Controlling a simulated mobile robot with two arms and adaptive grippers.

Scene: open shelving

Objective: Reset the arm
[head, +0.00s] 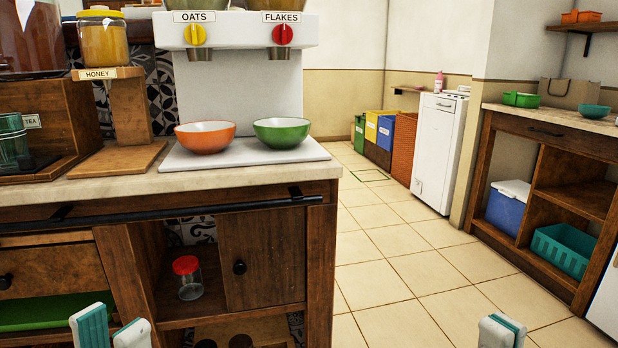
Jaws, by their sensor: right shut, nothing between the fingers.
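My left gripper (112,329) shows at the bottom left in the head view, in front of the wooden counter unit. Its two fingertips, with teal pads, stand apart, and nothing shows between them. My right gripper (502,330) shows at the bottom right, over the tiled floor. Its fingertips are together and empty. Only the fingertips of both show; the arms are out of frame.
The wooden counter (90,192) holds an orange bowl (205,138) and a green bowl (281,133) under the cereal dispenser (238,40). The tiled floor (400,250) to the right is clear.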

